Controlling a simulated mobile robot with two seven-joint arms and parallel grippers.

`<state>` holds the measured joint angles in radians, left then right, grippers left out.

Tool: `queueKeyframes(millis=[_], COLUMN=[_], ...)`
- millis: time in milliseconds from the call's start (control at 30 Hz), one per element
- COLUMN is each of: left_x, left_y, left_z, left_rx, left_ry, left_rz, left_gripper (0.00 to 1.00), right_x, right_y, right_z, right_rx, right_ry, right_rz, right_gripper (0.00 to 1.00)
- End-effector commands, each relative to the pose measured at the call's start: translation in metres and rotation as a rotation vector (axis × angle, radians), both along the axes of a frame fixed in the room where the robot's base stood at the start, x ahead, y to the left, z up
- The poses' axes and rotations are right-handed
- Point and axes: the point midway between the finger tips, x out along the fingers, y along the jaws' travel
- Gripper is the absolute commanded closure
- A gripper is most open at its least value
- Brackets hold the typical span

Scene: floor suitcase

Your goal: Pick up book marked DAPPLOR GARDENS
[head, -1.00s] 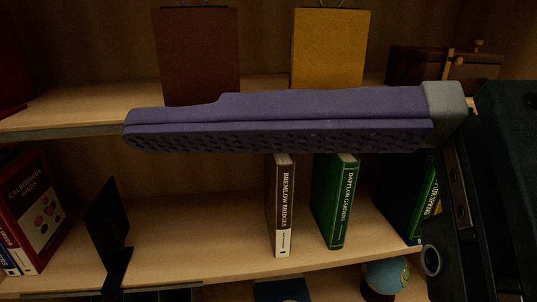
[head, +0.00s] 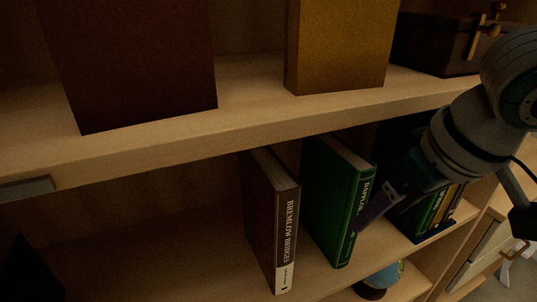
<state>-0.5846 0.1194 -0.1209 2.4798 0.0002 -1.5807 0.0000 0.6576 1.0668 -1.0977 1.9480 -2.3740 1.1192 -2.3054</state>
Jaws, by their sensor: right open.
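The green book (head: 323,200) with "DAPPLO…" readable on its spine stands upright on the lower shelf, its spine facing out. The rest of its title is covered by my right gripper (head: 366,217). That gripper comes in from the right, with a purple finger pointing down and left in front of the spine's edge. It is open, with nothing seen held in it. Only one finger shows clearly, and I cannot tell whether it touches the book. My left gripper is not in view.
A brown book (head: 272,215), "BREMLOW BRIDGES", stands left of the green one with a gap between. More books (head: 437,212) stand to the right behind my wrist. The upper shelf (head: 250,115) overhangs the books. A globe (head: 380,281) sits below.

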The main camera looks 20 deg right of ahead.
Motion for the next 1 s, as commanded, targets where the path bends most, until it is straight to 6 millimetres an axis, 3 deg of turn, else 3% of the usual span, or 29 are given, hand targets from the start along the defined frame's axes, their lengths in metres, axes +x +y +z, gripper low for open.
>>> queueKeyframes(millis=[100,333,633,933,1000], left_x=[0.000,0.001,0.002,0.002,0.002], left_y=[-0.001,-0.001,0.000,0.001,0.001], left_z=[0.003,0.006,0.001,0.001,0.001], left_rx=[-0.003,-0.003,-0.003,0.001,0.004], left_ry=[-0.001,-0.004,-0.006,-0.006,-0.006], left_rz=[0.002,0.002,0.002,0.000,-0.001], left_gripper=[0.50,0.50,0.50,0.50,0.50], right_x=[0.016,0.030,0.045,0.048,0.048], right_y=[0.002,0.003,0.005,0.004,0.004], right_z=[0.001,0.000,-0.042,-0.047,-0.047], right_rx=[0.002,0.003,0.003,0.003,0.003], right_ry=[-0.001,0.000,0.002,0.000,0.001], right_rz=[-0.001,-0.001,-0.001,0.000,0.000], right_gripper=[0.21,0.21,0.21,0.21,0.27])
